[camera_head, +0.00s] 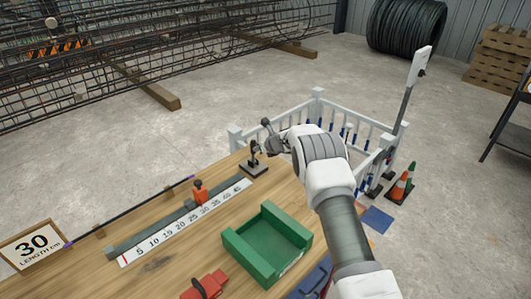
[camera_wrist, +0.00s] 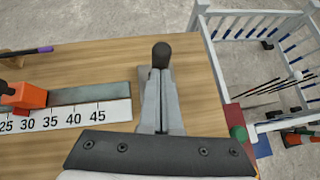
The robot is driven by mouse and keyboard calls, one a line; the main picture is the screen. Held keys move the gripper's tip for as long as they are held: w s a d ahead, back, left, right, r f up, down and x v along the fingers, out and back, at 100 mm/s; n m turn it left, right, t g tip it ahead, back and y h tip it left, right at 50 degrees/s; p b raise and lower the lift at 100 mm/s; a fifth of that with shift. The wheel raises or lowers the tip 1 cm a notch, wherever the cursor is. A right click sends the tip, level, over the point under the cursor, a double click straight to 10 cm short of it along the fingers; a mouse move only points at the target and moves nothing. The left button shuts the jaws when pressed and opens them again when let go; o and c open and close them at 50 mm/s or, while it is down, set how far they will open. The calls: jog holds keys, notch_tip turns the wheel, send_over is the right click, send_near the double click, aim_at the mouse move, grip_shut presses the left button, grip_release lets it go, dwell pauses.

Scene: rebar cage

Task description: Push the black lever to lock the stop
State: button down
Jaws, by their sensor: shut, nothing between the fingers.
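The orange stop (camera_head: 200,192) sits on the grey rail (camera_head: 160,225) behind the length scale. In the wrist view the stop (camera_wrist: 32,96) is at the left edge, near the 25 and 30 marks, with a black part (camera_wrist: 8,89) on its left, which may be the lever; the frame cuts it off. A separate black upright handle on a dark base (camera_head: 254,167) stands at the table's far end. Its rounded black top (camera_wrist: 161,54) shows just beyond my fingertips. My gripper (camera_wrist: 163,72) is shut and empty, right of the stop and apart from it.
A green tray (camera_head: 242,250) and a red tool (camera_head: 205,286) lie on the near side of the table. A thin dark rod (camera_head: 130,217) lies behind the rail. A sign (camera_head: 33,246) reads 30. A white railing (camera_head: 290,108) stands beyond the table.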

aim_at(252, 143)
jog(key=shift+w+a+r+p, duration=0.25)
jog(key=shift+w+a+p, duration=0.1)
jog(key=shift+w+a, duration=0.2)
jog(key=w+a+b, duration=0.1)
jog(key=a+b, duration=0.1)
jog(key=b, duration=0.1)
jog(key=shift+w+f, duration=0.1)
jog(key=shift+w, duration=0.3)
jog(key=w+a+b, duration=0.1)
jog(key=b, duration=0.2)
jog(key=shift+r, duration=0.35)
jog(key=shift+w+a, duration=0.1)
jog(key=shift+a, duration=0.1)
